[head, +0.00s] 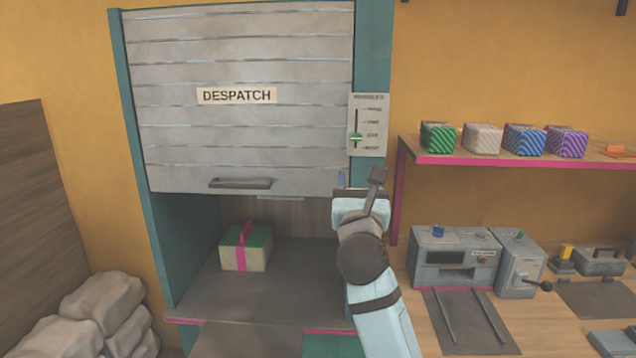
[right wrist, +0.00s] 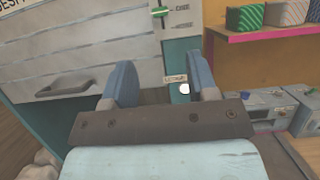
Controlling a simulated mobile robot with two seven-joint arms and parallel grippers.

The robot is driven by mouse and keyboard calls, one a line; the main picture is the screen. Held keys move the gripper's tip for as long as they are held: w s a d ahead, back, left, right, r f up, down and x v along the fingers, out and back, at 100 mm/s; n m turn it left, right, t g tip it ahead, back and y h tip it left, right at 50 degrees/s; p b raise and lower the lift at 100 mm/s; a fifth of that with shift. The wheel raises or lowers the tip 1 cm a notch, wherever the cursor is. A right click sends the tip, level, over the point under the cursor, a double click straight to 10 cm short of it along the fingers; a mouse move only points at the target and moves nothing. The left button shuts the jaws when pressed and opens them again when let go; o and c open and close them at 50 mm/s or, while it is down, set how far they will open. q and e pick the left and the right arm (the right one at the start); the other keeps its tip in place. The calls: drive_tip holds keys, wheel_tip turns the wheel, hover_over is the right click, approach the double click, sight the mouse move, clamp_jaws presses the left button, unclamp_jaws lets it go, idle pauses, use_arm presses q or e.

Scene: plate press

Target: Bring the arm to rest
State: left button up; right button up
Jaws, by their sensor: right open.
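My right arm reaches up from the bottom of the head view. Its gripper (head: 376,180) is in front of the teal right post of the despatch cabinet. In the right wrist view the two blue fingers of the gripper (right wrist: 165,85) stand apart with nothing between them. Beyond them are the teal post (right wrist: 180,60) and a small white round button (right wrist: 184,88) under a label. My left gripper is not in either view.
The despatch shutter (head: 240,130) is partly raised over a bay with a wrapped box (head: 245,247). A slider panel (head: 368,125) is on the post. Right are a shelf (head: 500,155) with several striped boxes and grey machines (head: 455,258) on a bench. Sacks (head: 105,300) lie left.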

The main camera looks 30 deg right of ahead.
drive_tip(key=s+a+f+n+y+p, duration=0.1)
drive_tip(key=s+a+f+n+y, duration=0.3)
drive_tip(key=f+n, duration=0.55)
drive_tip(key=s+a+f+n+t+y+p, duration=0.15)
drive_tip(key=a+f+n+y, duration=0.45)
drive_tip(key=n, duration=0.6)
drive_tip(key=s+a+f+n+g+y+p, duration=0.1)
drive_tip(key=s+a+f+n+y+p, duration=0.3)
drive_tip(key=f+n, duration=0.65)
drive_tip(key=s+a+f+n+g, duration=0.2)
drive_tip(key=s+f+n+g, duration=0.7)
drive_tip(key=s+f+n, duration=0.4)
drive_tip(key=s+f, duration=0.4)
drive_tip(key=f, duration=0.3)
drive_tip(key=shift+s+a+f+y+b, duration=0.2)
drive_tip(key=shift+a+f+y+b, duration=0.1)
drive_tip(key=shift+a+y, duration=0.1)
